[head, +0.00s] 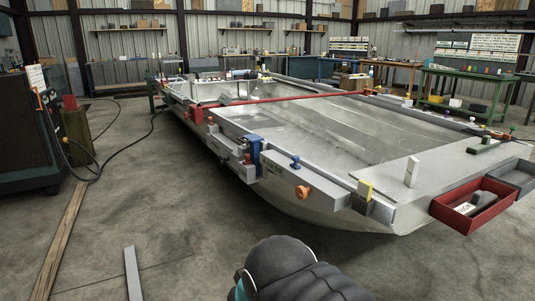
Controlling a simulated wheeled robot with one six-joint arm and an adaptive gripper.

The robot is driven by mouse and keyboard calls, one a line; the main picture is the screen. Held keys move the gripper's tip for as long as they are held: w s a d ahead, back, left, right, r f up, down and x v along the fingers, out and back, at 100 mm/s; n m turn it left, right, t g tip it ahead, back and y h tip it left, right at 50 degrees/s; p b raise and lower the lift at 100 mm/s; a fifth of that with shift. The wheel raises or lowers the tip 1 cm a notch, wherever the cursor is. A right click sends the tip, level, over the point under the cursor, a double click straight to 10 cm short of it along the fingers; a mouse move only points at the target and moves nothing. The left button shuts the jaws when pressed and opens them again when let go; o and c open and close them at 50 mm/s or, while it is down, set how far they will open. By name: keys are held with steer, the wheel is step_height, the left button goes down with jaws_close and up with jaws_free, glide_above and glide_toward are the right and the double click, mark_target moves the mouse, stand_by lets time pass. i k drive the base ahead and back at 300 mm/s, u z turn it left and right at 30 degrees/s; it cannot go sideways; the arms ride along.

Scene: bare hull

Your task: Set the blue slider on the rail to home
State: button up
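A small blue T-shaped knob (295,162) stands on the near side edge (325,182) of the metal hull. A larger upright blue piece (255,152) sits to its left on the same side, by grey blocks. I cannot tell for sure which of the two is the slider on the rail. No readable home mark shows at this size. A dark rounded part of my arm is at the bottom middle, apart from the hull. My gripper is not in view.
A red open tray (472,205) hangs at the hull's right corner.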

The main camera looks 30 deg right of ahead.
mark_target(295, 158)
steer(key=z, duration=0.15)
steer(key=i, duration=0.75)
steer(key=z, duration=0.75)
steer(key=i, duration=0.4)
steer(key=z, duration=0.4)
